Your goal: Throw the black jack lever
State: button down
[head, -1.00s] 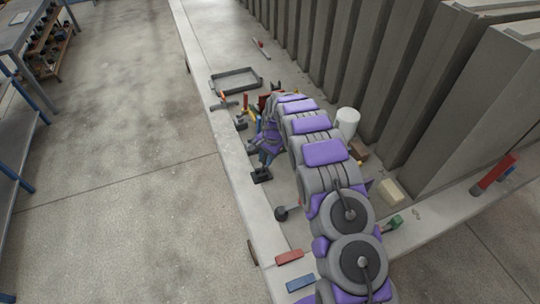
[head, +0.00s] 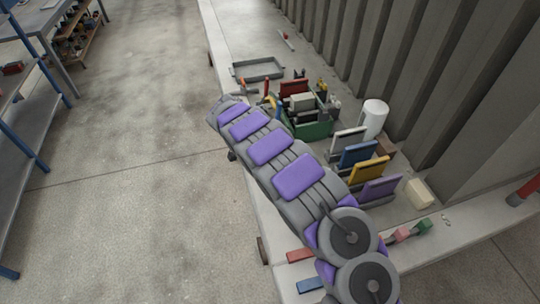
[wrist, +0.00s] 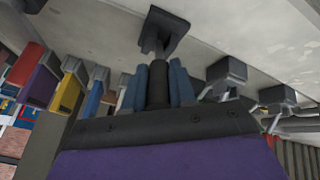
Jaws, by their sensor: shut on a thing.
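In the wrist view, my gripper (wrist: 159,78) has its two blue fingers on either side of a dark upright black lever (wrist: 164,34), closed on its stem. The lever ends in a flat black square piece just beyond the fingertips, against the pale concrete. The lower part of the lever is hidden by my gripper's body. In the head view my arm reaches to the upper left over the bench edge, hiding my gripper and nearly all of the lever.
Coloured plates in purple (head: 380,190), yellow (head: 369,170), blue (head: 358,154) and white (head: 347,141) stand right of my arm. A green crate (head: 311,129), a white cylinder (head: 373,118) and a grey tray (head: 257,69) are on the bench (head: 264,207). Floor at left is clear.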

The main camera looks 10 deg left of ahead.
jog(key=shift+s+a+f+b, duration=0.15)
jog(key=shift+a+f+b, duration=0.1)
jog(key=shift+b, duration=0.1)
jog(key=c, duration=1.4)
grip_release()
jog(key=o, duration=0.5)
jog(key=shift+a+h, duration=0.25)
jog(key=shift+h, duration=0.05)
jog(key=shift+d, duration=0.15)
jog(key=shift+r, duration=0.25)
jog(key=p+v, duration=0.3)
jog(key=v, duration=1.4)
jog(key=shift+f, duration=0.15)
